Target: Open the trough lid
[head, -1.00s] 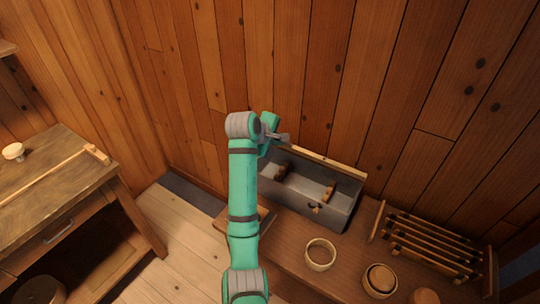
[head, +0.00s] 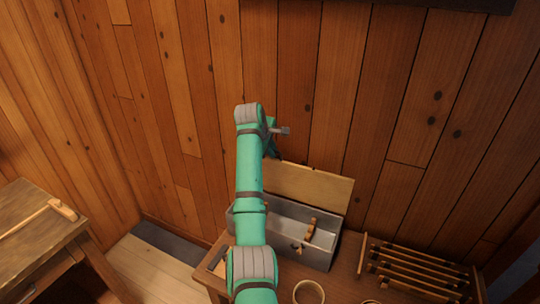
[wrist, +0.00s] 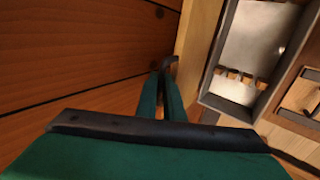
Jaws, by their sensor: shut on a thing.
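The trough (head: 318,259) is a grey box on a bench against the plank wall. Its pale wooden lid (head: 310,186) stands raised along the back edge, its inner face towards the head camera. The trough's inside is partly in sight, with a brown wooden piece (head: 310,229) in it; my arm covers the left part. My gripper (head: 274,153) is at the lid's upper left, mostly hidden behind my wrist. In the wrist view my gripper (wrist: 161,80) is shut at a dark handle-like piece (wrist: 170,64) beside the lid (wrist: 197,42). The open trough (wrist: 232,108) lies to its right.
The plank wall (head: 340,80) is close behind the lid. A slatted wooden rack (head: 415,272) stands right of the trough and a wooden ring (head: 309,292) in front. A workbench (head: 35,230) is at the left.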

